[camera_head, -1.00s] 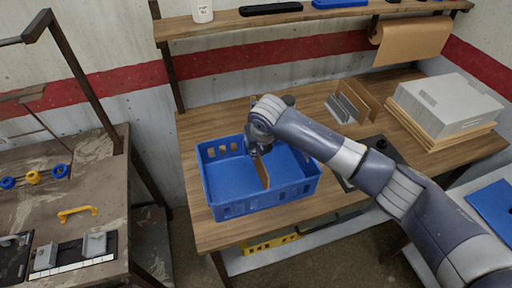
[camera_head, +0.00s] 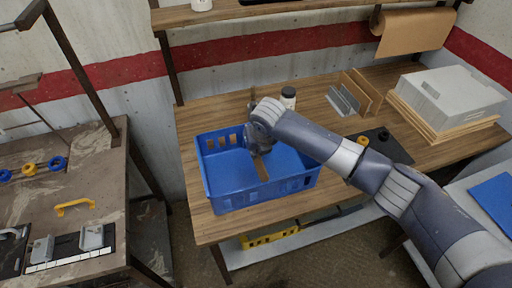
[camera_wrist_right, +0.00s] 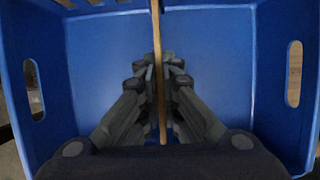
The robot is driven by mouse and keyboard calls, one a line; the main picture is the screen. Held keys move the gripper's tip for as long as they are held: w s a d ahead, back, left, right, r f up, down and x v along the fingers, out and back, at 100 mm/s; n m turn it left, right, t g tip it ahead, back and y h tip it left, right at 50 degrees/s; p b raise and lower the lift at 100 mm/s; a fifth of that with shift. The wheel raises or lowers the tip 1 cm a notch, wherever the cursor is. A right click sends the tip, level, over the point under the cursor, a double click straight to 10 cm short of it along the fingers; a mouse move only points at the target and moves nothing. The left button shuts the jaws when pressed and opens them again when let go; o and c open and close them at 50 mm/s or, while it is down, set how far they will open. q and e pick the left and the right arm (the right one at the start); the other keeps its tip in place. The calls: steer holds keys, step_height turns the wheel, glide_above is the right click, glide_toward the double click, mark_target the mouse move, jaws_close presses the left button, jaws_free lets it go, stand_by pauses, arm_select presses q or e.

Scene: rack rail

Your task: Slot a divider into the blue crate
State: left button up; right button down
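The blue crate (camera_head: 262,199) stands on the wooden bench, open at the top. My right gripper (camera_head: 260,152) reaches down inside it, near its middle. A thin brown divider (camera_head: 262,172) is at the gripper's fingers, partly hidden by the gripper and hand in the head view. In the right wrist view the divider (camera_wrist_right: 157,30) shows edge-on, upright, between the two fingers (camera_wrist_right: 160,70), which close on it from both sides. The crate's blue walls (camera_wrist_right: 285,100) lie around it. Whether the divider's lower edge touches the crate floor is hidden. My left gripper is not in view.
More brown panels (camera_head: 362,92) stand in a grey rack (camera_head: 342,101) behind my right arm. A dark-lidded bottle (camera_head: 288,98) stands behind the crate. A grey case (camera_head: 450,95) lies on boards at the right. A worn side table (camera_head: 85,165) stands left, across a gap.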

steer(key=shift+f+b, duration=0.4)
steer(key=shift+f, duration=0.5)
steer(key=c, duration=1.7)
jaws_free()
steer(key=shift+r, duration=0.1)
